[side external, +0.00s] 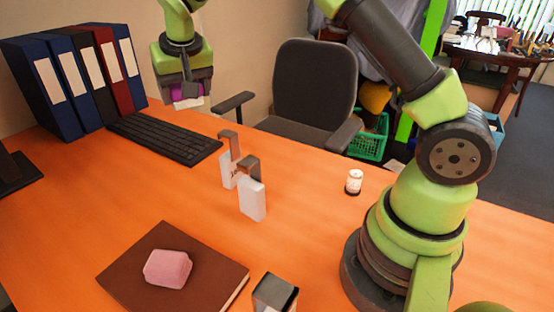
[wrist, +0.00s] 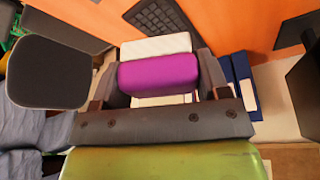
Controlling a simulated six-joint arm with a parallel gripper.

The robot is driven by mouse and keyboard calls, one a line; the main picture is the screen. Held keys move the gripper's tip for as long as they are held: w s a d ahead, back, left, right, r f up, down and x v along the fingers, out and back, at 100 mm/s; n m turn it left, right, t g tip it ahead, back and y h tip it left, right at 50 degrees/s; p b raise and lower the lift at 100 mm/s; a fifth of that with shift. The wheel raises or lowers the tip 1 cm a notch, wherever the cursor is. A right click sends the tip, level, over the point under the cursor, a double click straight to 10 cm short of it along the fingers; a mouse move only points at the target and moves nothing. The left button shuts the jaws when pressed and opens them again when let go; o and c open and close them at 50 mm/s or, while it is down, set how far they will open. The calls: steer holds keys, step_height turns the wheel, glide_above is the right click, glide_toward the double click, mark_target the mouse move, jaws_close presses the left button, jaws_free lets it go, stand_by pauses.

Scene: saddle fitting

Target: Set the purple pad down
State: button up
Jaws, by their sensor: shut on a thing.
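The purple pad (wrist: 158,74) is held between the two fingers of my gripper (wrist: 160,85), with white material showing on either side of it in the wrist view. In the side external view my gripper (side external: 186,92) hangs high above the far side of the desk, near the keyboard. The purple pad (side external: 180,90) shows only partly there, with the fingers hiding the rest. My gripper is shut on the pad, and the pad is clear of the desk.
An orange desk (side external: 310,225) carries a keyboard (side external: 165,138), several binders (side external: 75,80), upright white and grey blocks (side external: 251,198), a small white bottle (side external: 354,181), and a brown book (side external: 205,270) with a pink block (side external: 167,268) on it. A dark open-topped box (side external: 275,293) stands in front.

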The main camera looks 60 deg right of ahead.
steer(key=s+d+m+g+h, duration=0.1)
steer(key=s+d+m, duration=0.25)
steer(key=d, duration=0.65)
steer(key=m+g+h, duration=0.1)
steer(key=m, duration=0.4)
glide_above(278, 156)
steer(key=a, duration=0.1)
steer(key=shift+n, duration=0.25)
steer(key=f, duration=1.6)
steer(key=shift+s+a+f, duration=0.15)
steer(key=shift+s+f, duration=0.1)
steer(key=shift+f, duration=2.3)
steer(key=shift+f, duration=0.15)
steer(key=o, duration=0.9)
